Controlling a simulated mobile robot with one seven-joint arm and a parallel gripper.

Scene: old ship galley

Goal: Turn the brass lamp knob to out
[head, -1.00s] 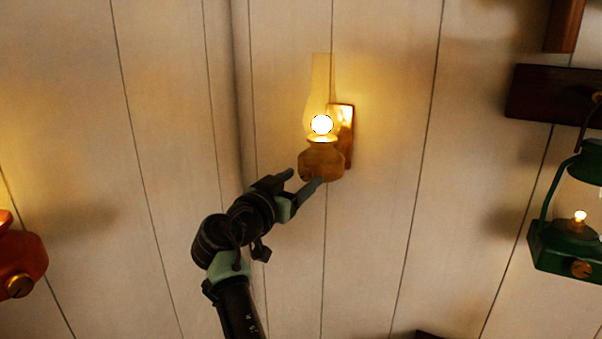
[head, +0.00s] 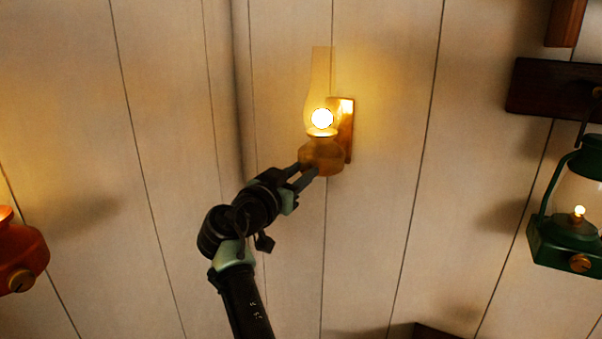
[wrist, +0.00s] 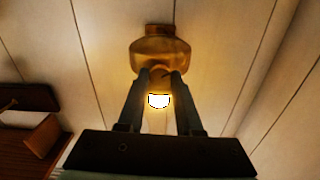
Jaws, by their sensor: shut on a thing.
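The brass lamp (head: 321,156) hangs on a wooden wall bracket (head: 346,140), with a clear glass chimney (head: 322,75) and a bright glowing flame (head: 322,118). My gripper (head: 308,171) is at the lower left front of its base. In the wrist view the lamp's rounded brass base (wrist: 160,53) is just beyond the fingers. My gripper (wrist: 161,73) is shut on the lamp's small brass knob (wrist: 160,78) there, one finger on each side. The fingers hide most of the knob, so its turned position cannot be told.
A red lamp (head: 18,250) with a brass knob is at the left edge. A lit green lantern (head: 565,240) hangs at the right below a dark wooden board (head: 550,90). The planked wall around the brass lamp is otherwise clear.

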